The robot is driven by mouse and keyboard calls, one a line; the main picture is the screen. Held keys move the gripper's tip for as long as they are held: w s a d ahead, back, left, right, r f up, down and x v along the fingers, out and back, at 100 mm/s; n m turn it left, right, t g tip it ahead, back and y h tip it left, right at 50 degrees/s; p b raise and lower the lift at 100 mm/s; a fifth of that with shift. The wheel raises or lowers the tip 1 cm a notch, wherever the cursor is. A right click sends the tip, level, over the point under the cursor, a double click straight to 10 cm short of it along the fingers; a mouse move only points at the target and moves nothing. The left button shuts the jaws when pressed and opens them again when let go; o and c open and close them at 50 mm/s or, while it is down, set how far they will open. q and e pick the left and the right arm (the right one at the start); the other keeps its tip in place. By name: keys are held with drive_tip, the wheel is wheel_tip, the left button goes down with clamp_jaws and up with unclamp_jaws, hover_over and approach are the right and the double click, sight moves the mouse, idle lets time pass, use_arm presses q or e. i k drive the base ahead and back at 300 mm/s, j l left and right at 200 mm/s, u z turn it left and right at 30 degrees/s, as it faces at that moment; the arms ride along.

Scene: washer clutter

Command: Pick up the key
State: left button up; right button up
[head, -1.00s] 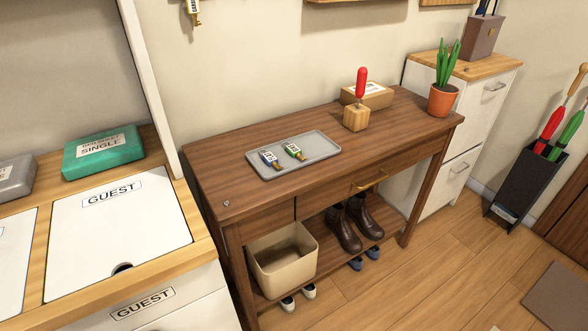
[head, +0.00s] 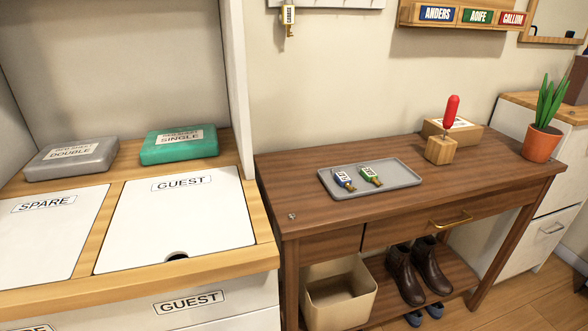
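Two tagged keys lie on a grey tray (head: 402,183) on the wooden console table: a blue-tagged key (head: 344,180) on the left and a green-tagged key (head: 370,176) beside it. Neither of my grippers shows in the head view.
The console table (head: 300,170) also carries a wooden block with a red handle (head: 440,149), a cardboard box (head: 468,133) and a potted plant (head: 541,142). Left stands a cabinet with GUEST lid (head: 175,228), teal box (head: 180,152) and grey box (head: 72,162). Boots (head: 405,275) and bin (head: 340,300) sit below.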

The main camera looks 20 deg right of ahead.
sight(369, 174)
drive_tip(key=l+u, duration=0.3)
drive_tip(key=k+l+u, duration=0.15)
drive_tip(key=l+u, duration=0.2)
drive_tip(key=l, duration=0.15)
drive_tip(key=k+l+u, duration=0.15)
drive_tip(key=l+u, duration=0.15)
drive_tip(key=k+l+u, duration=0.2)
drive_tip(key=l+u, duration=0.15)
drive_tip(key=l, duration=0.1)
